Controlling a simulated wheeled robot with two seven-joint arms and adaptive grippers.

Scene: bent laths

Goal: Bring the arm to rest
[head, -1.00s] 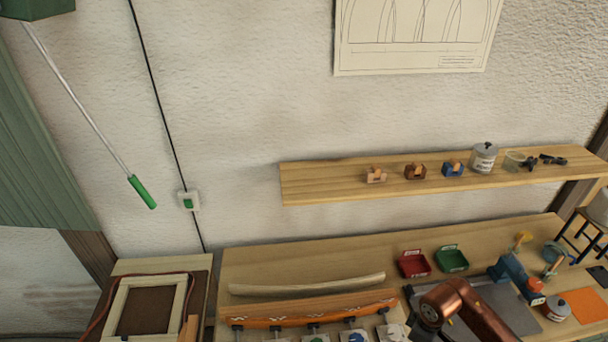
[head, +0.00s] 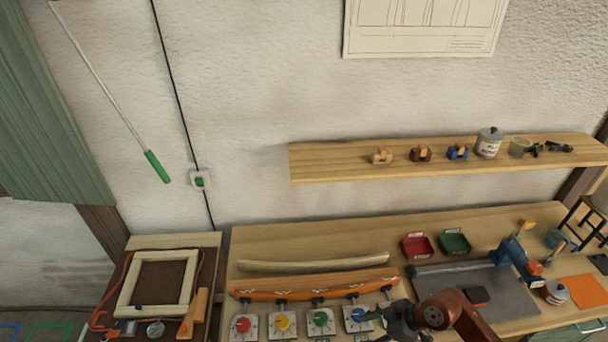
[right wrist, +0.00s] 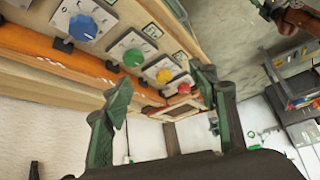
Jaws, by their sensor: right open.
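My right arm (head: 450,312) is copper-coloured and comes in at the bottom of the head view. Its dark green gripper (head: 385,318) is beside the blue dial (head: 357,314), at the right end of the row of dials. In the right wrist view the gripper (right wrist: 158,110) has its two fingers well apart, with nothing between them. The blue dial (right wrist: 82,27) shows there at upper left, clear of the fingers. My left gripper does not show in the head view.
Red (head: 242,324), yellow (head: 282,321) and green (head: 320,318) dials line the bench front beside an orange lath (head: 310,287). A pale bent lath (head: 315,263) lies behind. Red (head: 417,246) and green (head: 455,242) trays stand farther back. A wooden frame (head: 125,295) lies at left.

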